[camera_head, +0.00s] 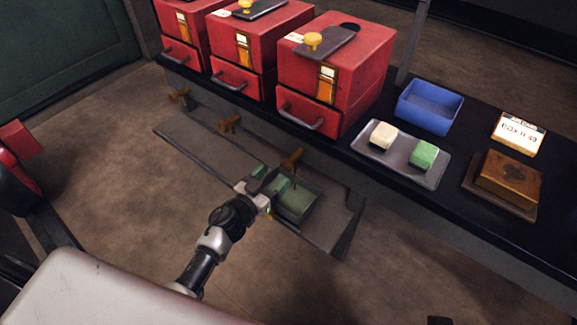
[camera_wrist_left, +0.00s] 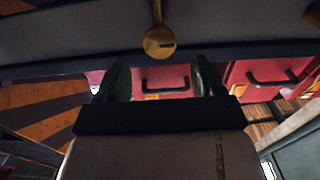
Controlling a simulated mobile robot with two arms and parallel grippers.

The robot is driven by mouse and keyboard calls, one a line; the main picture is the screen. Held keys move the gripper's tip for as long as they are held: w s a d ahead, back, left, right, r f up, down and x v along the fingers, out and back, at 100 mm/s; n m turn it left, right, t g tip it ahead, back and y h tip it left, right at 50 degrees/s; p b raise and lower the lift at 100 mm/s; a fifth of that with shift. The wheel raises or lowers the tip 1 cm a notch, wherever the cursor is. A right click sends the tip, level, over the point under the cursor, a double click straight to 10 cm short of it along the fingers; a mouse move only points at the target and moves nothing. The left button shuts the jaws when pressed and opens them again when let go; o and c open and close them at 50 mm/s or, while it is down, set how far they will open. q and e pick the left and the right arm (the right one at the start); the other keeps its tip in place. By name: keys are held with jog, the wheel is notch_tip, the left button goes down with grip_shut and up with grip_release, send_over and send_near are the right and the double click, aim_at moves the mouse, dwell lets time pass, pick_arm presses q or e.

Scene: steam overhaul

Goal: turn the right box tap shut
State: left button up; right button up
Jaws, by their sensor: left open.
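The right box tap (camera_head: 292,160) is a small brass tap under the bench's front edge, below the rightmost red box (camera_head: 335,75). In the left wrist view the tap (camera_wrist_left: 158,42) hangs with its round slotted end ahead of the fingers, near the middle between them. My left gripper (camera_head: 268,181) is open and empty, just in front of and below the tap. I see no contact between them. Whether the tap stands open or shut is not clear. My right gripper is not in view.
Two more brass taps, a middle one (camera_head: 229,124) and a left one (camera_head: 179,96), sit along the same edge. A blue bin (camera_head: 430,105) and small tray (camera_head: 430,175) stand on the bench.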

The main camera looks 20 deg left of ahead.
aim_at(285, 166)
pick_arm(q)
jog(key=b+x, duration=0.1)
jog(key=x, duration=0.3)
jog(key=shift+w+d+f, duration=0.1)
jog(key=shift+w, duration=0.25)
jog(key=shift+x, duration=0.85)
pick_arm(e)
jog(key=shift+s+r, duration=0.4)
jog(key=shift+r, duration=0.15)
pick_arm(q)
jog(key=c, duration=0.9)
